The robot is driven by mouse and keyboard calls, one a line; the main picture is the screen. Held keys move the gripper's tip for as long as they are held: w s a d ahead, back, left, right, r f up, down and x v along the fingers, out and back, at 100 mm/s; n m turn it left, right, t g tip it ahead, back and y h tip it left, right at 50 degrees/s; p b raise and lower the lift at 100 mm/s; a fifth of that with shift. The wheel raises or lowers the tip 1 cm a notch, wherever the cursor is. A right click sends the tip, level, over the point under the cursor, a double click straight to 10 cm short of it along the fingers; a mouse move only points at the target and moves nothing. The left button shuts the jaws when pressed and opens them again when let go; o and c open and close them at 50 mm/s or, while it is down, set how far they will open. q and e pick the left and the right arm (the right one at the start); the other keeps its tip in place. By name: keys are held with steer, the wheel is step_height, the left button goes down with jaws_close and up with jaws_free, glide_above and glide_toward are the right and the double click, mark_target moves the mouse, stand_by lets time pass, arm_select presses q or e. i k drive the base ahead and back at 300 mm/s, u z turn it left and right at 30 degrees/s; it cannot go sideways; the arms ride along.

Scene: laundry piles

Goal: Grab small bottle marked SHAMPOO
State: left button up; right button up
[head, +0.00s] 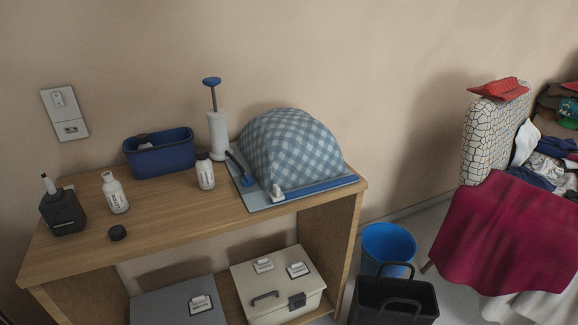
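Two small white bottles stand upright on the wooden table. The left bottle (115,193) has a white neck with no dark cap and dark vertical lettering. The right bottle (205,172) has a dark cap and also dark vertical lettering. The print is too small to tell which one reads SHAMPOO. Neither of my grippers is in view.
The wooden table (165,222) also holds a black dispenser (63,212), a black round lid (117,233), a blue bin (160,154), a white pump cylinder (217,135) and a checkered dome (290,150) on a board. Boxes sit below. A blue bucket (388,245) stands right.

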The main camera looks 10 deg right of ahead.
mark_target(206, 178)
steer(key=z, duration=0.9)
steer(key=i, duration=0.9)
steer(key=u, duration=2.05)
